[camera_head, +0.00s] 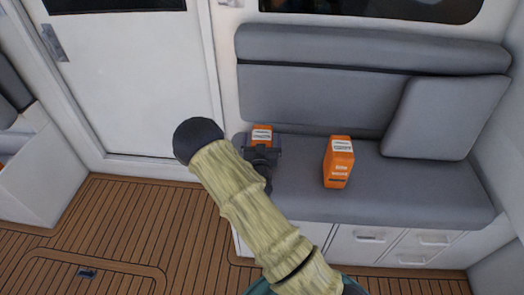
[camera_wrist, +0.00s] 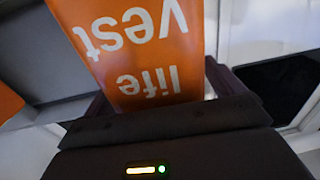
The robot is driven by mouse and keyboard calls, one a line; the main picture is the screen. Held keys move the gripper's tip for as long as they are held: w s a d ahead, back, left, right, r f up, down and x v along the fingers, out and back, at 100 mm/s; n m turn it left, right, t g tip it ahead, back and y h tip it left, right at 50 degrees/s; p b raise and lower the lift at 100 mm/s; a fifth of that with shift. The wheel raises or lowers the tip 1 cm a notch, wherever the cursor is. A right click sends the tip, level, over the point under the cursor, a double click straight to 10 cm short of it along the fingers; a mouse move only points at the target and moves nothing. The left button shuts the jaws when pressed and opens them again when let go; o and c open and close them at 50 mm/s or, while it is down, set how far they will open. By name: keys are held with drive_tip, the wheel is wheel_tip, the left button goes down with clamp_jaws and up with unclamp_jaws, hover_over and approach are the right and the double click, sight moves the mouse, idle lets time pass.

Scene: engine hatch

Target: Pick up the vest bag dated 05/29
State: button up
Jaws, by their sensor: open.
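Two orange vest bags with white labels stand on the grey seat. The left bag (camera_head: 262,131) is partly hidden behind my gripper (camera_head: 262,156). The right bag (camera_head: 339,165) stands upright and apart from it. The dates on the labels are too small to read. In the wrist view, an orange bag (camera_wrist: 130,62) with upside-down white "life vest" lettering fills the space between the fingers of my gripper (camera_wrist: 163,92). The jaws are open, one on each side of it; I cannot tell whether they touch it. Part of another orange bag (camera_wrist: 8,103) shows at the left edge.
The grey bench seat (camera_head: 400,200) has a long backrest (camera_head: 310,95) behind the bags. A loose grey cushion (camera_head: 445,117) leans at the right. White drawers (camera_head: 410,245) are below the seat. A white door (camera_head: 135,85) is at the left, with open wooden floor (camera_head: 120,225) before it.

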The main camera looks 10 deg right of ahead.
idle(0.5)
drive_tip(key=shift+r, duration=0.1)
drive_tip(key=c, duration=1.9)
drive_tip(key=shift+r, duration=0.1)
wheel_tip(320, 180, up, 10)
drive_tip(key=shift+f, duration=0.1)
